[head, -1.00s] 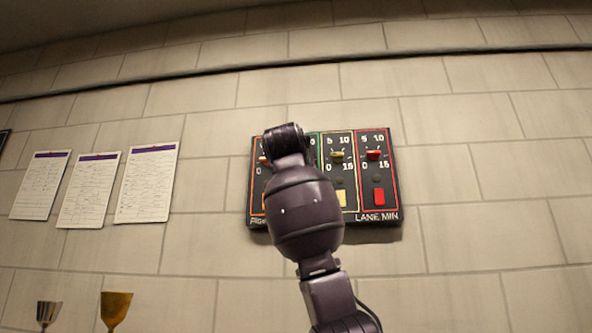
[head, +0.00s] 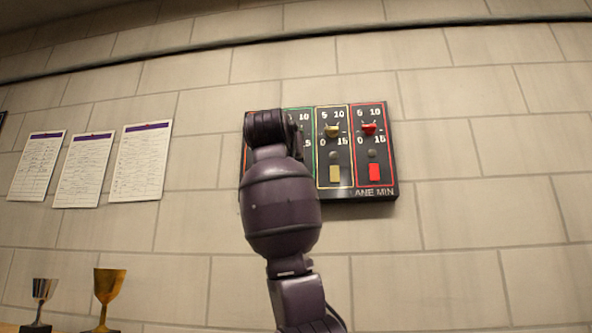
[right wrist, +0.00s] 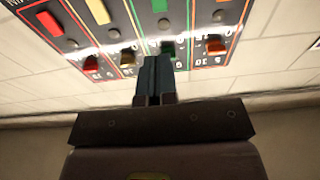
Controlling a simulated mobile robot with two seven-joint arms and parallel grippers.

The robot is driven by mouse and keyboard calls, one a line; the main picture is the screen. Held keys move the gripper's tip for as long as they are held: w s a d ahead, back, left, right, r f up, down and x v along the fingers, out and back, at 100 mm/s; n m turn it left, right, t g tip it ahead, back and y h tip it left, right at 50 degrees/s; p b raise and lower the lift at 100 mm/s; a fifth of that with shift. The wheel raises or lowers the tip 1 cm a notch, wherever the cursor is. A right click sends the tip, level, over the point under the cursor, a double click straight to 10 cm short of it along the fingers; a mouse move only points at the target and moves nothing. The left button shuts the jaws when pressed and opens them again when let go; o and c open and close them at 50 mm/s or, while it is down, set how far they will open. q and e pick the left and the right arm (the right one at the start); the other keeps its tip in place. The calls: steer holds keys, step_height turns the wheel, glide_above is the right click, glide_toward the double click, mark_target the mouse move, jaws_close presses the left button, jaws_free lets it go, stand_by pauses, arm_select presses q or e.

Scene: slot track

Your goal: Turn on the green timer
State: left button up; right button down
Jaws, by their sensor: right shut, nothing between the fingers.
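The green timer is one column of a dark wall panel. In the head view only a strip of its green-edged face (head: 305,120) shows; my right arm hides the rest. In the right wrist view, where the panel looks upside down, its green button (right wrist: 160,6), small dark lamp (right wrist: 163,24) and green dial knob (right wrist: 167,47) show. My right gripper (right wrist: 154,62) is shut and empty, its tips just in front of the green knob's area. I cannot tell whether they touch it. In the head view this gripper is hidden behind its own wrist. My left gripper is not in view.
The yellow knob (right wrist: 127,58) and red knob (right wrist: 91,64) are on one side of the green one, the orange knob (right wrist: 215,46) on the other. Paper sheets (head: 83,170) hang left of the panel. Two goblets (head: 109,287) stand at lower left. The wall to the right is bare.

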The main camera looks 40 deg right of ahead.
arm_select(q)
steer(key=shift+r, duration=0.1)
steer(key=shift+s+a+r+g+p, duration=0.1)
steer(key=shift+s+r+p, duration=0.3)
steer(key=shift+p, duration=0.5)
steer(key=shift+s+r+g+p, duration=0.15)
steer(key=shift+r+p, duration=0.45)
steer(key=shift+p, duration=0.35)
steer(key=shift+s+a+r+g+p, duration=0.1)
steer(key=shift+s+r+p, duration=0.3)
steer(key=shift+p, duration=0.5)
arm_select(e)
steer(key=x, duration=1.4)
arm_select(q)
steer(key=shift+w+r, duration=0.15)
arm_select(e)
steer(key=shift+s+d, duration=0.1)
